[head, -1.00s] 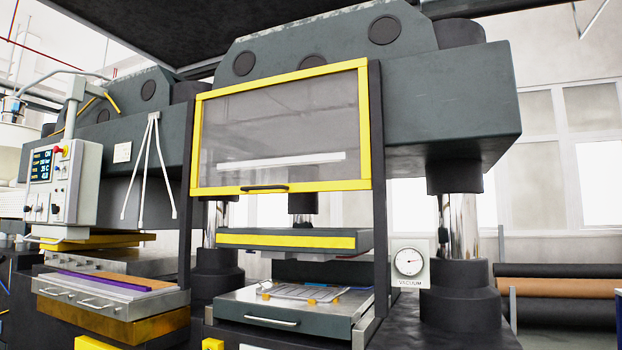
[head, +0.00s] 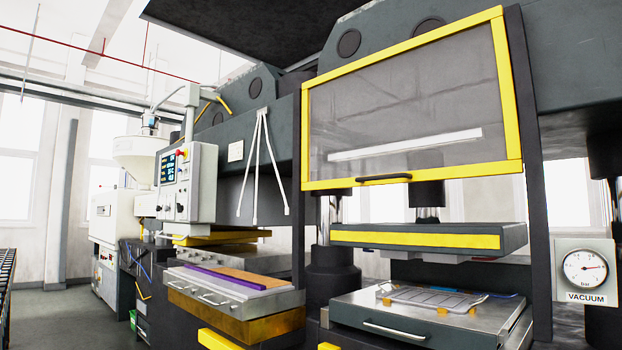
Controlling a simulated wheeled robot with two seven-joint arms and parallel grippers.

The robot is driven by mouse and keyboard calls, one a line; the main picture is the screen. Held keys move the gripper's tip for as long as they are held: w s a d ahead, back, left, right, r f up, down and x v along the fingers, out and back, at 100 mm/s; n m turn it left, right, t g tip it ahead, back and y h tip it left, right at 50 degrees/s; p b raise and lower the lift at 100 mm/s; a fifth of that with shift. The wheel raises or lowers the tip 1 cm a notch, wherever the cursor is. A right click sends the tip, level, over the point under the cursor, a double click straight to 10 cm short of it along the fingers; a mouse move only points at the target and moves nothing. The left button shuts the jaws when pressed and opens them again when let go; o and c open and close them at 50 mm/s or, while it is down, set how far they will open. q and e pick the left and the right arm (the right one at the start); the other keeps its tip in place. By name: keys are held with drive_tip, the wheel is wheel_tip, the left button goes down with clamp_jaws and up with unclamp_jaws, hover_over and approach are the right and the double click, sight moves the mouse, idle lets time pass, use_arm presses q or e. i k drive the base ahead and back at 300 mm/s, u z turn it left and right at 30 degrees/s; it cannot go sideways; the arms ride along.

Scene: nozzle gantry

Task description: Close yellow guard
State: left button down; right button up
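The yellow guard (head: 419,183) is a yellow-framed clear panel in the upper right of the head view. It is raised, with its lower edge above the press opening. A dark handle (head: 383,178) is on its bottom bar. Below it are the upper platen (head: 420,239) with a yellow stripe and the lower tray (head: 375,327), with open space between them. Neither of my grippers shows in the head view.
A vacuum gauge (head: 585,269) is at the right. To the left are a control box (head: 190,183) with a screen, a second press with a drawer (head: 232,299), and a white machine (head: 107,222). Grey floor (head: 70,310) is open at the lower left.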

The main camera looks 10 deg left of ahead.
sight(514, 165)
drive_tip(key=u, duration=0.1)
drive_tip(key=i, duration=0.95)
drive_tip(key=z, duration=0.45)
